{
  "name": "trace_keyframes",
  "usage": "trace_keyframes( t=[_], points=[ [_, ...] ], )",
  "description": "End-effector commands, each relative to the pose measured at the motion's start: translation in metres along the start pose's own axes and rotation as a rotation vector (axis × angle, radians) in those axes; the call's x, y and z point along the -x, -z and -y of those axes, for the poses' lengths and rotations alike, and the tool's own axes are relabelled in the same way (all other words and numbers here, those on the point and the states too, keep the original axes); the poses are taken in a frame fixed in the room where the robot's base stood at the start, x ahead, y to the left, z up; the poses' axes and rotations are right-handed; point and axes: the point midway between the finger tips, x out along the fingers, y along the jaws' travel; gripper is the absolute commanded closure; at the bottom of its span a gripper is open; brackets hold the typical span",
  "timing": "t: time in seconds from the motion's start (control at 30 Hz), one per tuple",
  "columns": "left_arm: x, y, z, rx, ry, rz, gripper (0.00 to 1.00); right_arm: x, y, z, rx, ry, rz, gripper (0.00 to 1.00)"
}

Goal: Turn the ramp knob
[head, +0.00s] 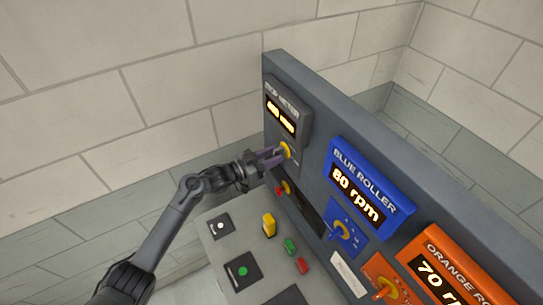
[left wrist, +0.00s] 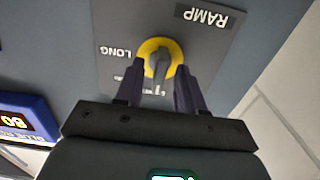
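The ramp knob (left wrist: 160,58) shows in the left wrist view as a yellow disc with a grey grip bar, on a grey plate. The upside-down RAMP label (left wrist: 211,17) is beside it, and a LONG mark (left wrist: 115,52) is at its left. In the left wrist view the gripper's two fingers (left wrist: 159,88) are apart, one on each side of the grip bar. I cannot tell whether they touch it. My right gripper is not in view.
The blue roller display (head: 364,187) reads 80 rpm, with a blue-plated knob (head: 341,230) below it. An orange roller unit (head: 455,262) is at lower right. The lower console carries a yellow switch (head: 269,225) and several buttons. Block walls stand behind the panel.

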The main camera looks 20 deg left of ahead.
Motion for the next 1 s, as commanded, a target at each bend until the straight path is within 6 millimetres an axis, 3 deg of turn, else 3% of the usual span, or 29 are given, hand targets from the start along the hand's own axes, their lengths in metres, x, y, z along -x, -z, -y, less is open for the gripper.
trace_keyframes(
  t=[0.27, 0.7, 1.0],
  points=[
    [0.01, -0.002, 0.001, -0.001, 0.001, 0.001, 0.62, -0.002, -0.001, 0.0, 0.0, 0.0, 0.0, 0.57],
    [0.08, -0.003, 0.0, -0.002, 0.0, 0.002, 0.62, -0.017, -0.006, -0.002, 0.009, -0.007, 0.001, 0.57],
    [0.106, -0.001, 0.0, -0.001, 0.0, 0.0, 0.62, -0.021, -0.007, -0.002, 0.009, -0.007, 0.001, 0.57]
  ],
)
